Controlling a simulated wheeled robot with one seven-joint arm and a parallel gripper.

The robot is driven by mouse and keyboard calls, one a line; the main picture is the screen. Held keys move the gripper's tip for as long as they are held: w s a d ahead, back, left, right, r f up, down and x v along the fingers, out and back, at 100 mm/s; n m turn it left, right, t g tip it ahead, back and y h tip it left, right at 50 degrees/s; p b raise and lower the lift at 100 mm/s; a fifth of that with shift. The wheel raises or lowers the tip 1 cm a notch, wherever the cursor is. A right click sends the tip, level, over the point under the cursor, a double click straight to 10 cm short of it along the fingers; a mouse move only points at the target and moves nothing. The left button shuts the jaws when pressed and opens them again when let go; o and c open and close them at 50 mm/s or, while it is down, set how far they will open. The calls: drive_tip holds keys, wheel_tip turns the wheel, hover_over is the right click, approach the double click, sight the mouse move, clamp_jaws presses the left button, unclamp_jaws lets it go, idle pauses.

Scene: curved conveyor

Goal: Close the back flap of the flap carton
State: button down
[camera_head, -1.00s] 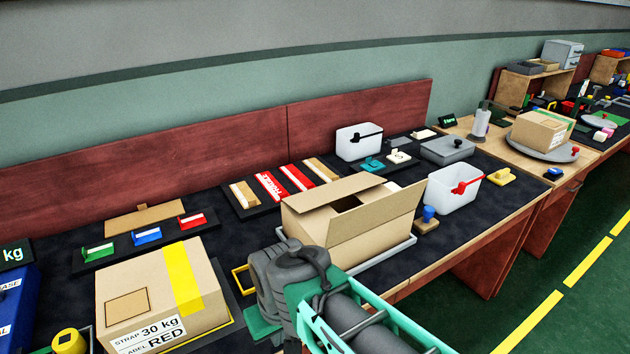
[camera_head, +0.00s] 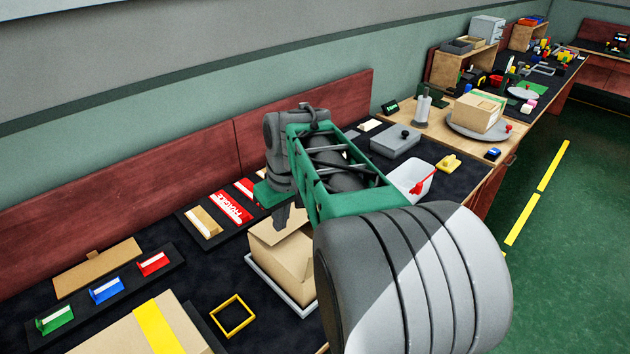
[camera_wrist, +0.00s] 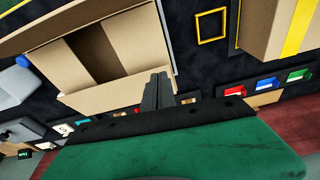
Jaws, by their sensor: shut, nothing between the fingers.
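The flap carton (camera_head: 284,267) is a plain tan box in a pale tray, partly hidden behind my arm in the head view. In the wrist view the carton (camera_wrist: 130,40) is open at the top, with a dark gap between its inner side flaps. A long front flap (camera_wrist: 60,22) stands out at the upper left. The back flap (camera_wrist: 110,98) is the pale strip along the lower edge, still raised from the opening. My gripper (camera_head: 283,222) is shut and empty, above the carton's back. In the wrist view its fingertips (camera_wrist: 158,90) overlap the back flap's right end; contact is unclear.
A yellow square frame (camera_head: 233,315) and a taped carton (camera_head: 150,335) lie left of the flap carton. Label holders (camera_head: 107,290) and a tape rack (camera_head: 228,208) are behind. A white bin (camera_head: 410,178) and grey box (camera_head: 395,142) stand to the right.

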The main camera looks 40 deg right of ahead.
drive_tip(key=p, duration=0.3)
approach(301, 211)
drive_tip(key=shift+n, duration=0.3)
drive_tip(key=s+f, duration=0.1)
drive_tip(key=s+f+p, duration=0.1)
drive_tip(key=f, duration=0.2)
drive_tip(key=shift+s+f+p, duration=0.3)
drive_tip(key=shift+s+p, duration=0.05)
drive_tip(key=shift+s, duration=0.05)
drive_tip(key=shift+s+f, duration=0.1)
drive_tip(key=shift+f, duration=0.3)
